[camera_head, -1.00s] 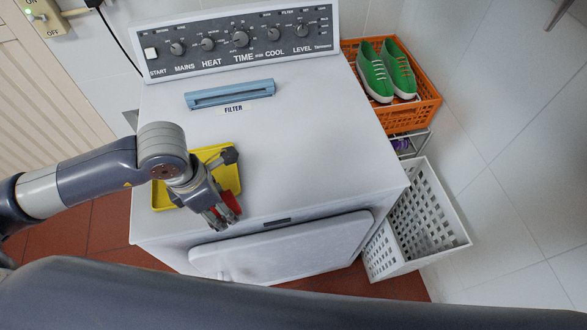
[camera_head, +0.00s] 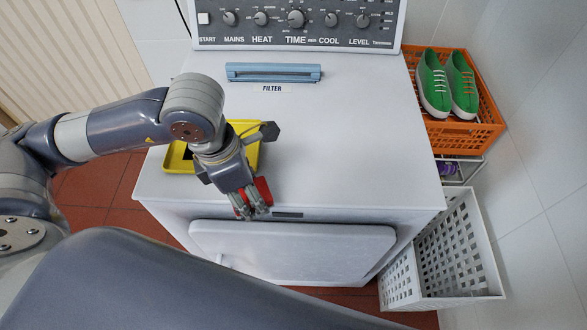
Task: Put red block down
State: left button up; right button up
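The red block (camera_head: 263,190) is partly hidden by the fingers of my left gripper (camera_head: 254,208). My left gripper points down with its fingers closed on the block, near the front edge of the white dryer's top (camera_head: 345,150). I cannot tell whether the block touches the surface. A yellow tray (camera_head: 250,156) lies on the dryer top behind and left of the block, mostly covered by my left arm. My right gripper is not in view.
A blue filter handle (camera_head: 273,72) lies toward the back of the top. The top's middle and right are clear. The front door (camera_head: 300,250) is below the edge. An orange basket (camera_head: 488,130) with green shoes (camera_head: 448,85) and a white basket (camera_head: 450,255) stand at right.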

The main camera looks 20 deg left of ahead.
pick_arm(q)
jog(key=b, duration=0.3)
jog(key=shift+w+f, duration=0.15)
jog(key=shift+f, duration=0.15)
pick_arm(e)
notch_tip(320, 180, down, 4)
pick_arm(q)
jog(key=shift+w+d+r+p, duration=0.25)
jog(key=shift+w+r+p, duration=0.2)
jog(key=shift+w+p, duration=0.2)
jog(key=p, duration=0.3)
send_over(295, 169)
jog(key=s+a, duration=0.1)
jog(key=s, duration=0.1)
jog(key=shift+f, duration=0.55)
jog(key=shift+w+d+f+p, duration=0.1)
jog(key=shift+w+d+p, duration=0.1)
jog(key=shift+w, duration=0.2)
jog(key=shift+w+d+f+p, duration=0.1)
jog(key=shift+w+p, duration=0.1)
jog(key=shift+w, duration=0.2)
notch_tip(295, 169, down, 3)
jog(key=shift+w+f+p, duration=0.1)
jog(key=shift+p, duration=0.75)
jog(key=shift+f, duration=0.15)
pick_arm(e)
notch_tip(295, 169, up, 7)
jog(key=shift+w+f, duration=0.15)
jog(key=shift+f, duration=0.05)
